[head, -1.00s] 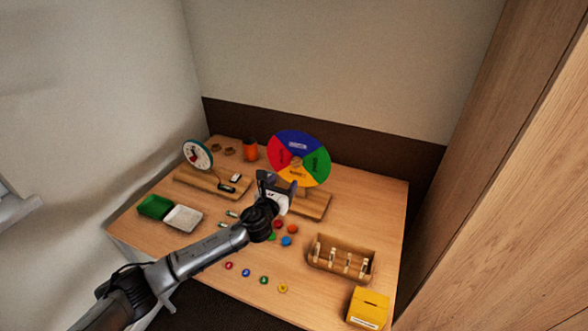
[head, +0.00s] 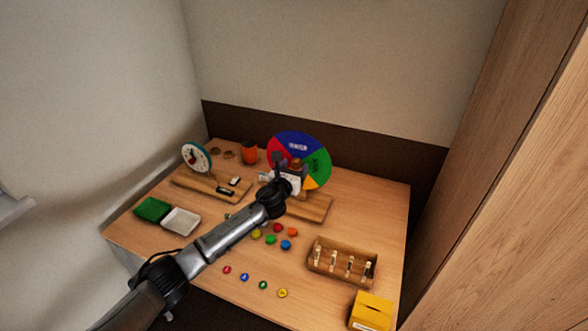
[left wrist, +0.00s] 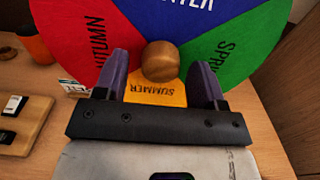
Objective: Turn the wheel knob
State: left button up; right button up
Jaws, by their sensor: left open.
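The season wheel (head: 318,165) stands upright on a wooden base (head: 312,208) toward the back of the table. It has blue, green, red and orange-yellow sectors with season names. Its round wooden knob (left wrist: 161,61) is at the wheel's centre in the left wrist view. My left gripper (left wrist: 163,78) is open, with one finger on each side of the knob as seen there. The knob looks to lie between or just beyond the fingertips; I cannot tell whether they touch it. In the head view my left gripper (head: 287,165) covers the wheel's lower middle. My right gripper does not show.
A dial clock (head: 196,157) on a wooden board and an orange cup (head: 249,152) stand at the left. Green (head: 153,209) and white (head: 181,221) trays lie in front. Coloured counters, a wooden rack (head: 342,262) and a yellow box (head: 370,311) are nearer the front.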

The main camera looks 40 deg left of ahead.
pick_arm(q)
jog(key=c, duration=0.9)
jog(key=shift+n, duration=0.3)
jog(key=n+p, duration=0.1)
jog(key=n, duration=0.2)
jog(key=n+p, duration=0.1)
jog(key=n, duration=0.3)
jog(key=shift+d+r+n, duration=0.1)
jog(key=shift+n, duration=0.2)
jog(key=n+p, duration=0.1)
jog(key=n, duration=0.4)
jog(key=shift+n+p, duration=0.35)
jog(key=shift+n, duration=2.05)
